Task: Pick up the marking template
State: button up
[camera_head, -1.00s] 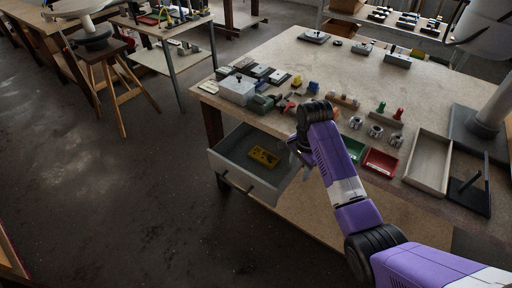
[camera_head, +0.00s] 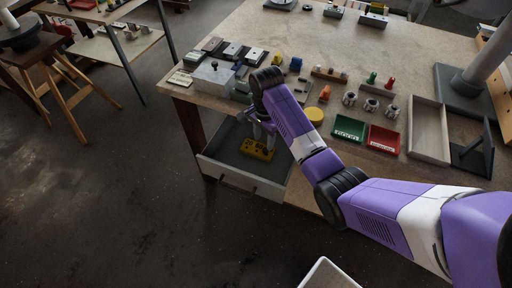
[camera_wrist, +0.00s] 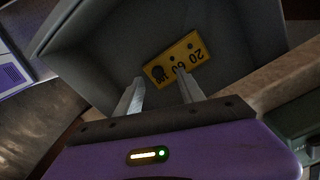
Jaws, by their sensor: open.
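The marking template (camera_head: 257,149) is a yellow plate with holes and a dark round knob. It lies on the floor of the open grey drawer under the workbench. In the wrist view the template (camera_wrist: 181,57) shows the numbers 20 and 60 and lies just beyond my fingertips. My gripper (camera_wrist: 160,88) is open and empty, its two fingers apart and pointing into the drawer (camera_head: 222,170). In the head view my gripper (camera_head: 261,125) hangs above the template, partly hidden by my wrist.
On the bench stand a grey box (camera_head: 213,77), a green tray (camera_head: 348,128), a red tray (camera_head: 384,139) and an empty wooden tray (camera_head: 428,130).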

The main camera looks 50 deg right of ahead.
aim_at(265, 150)
jog(key=f, duration=0.5)
jog(key=shift+s+p, duration=0.25)
jog(key=shift+p, duration=0.1)
jog(key=shift+c, duration=0.3)
grip_shut()
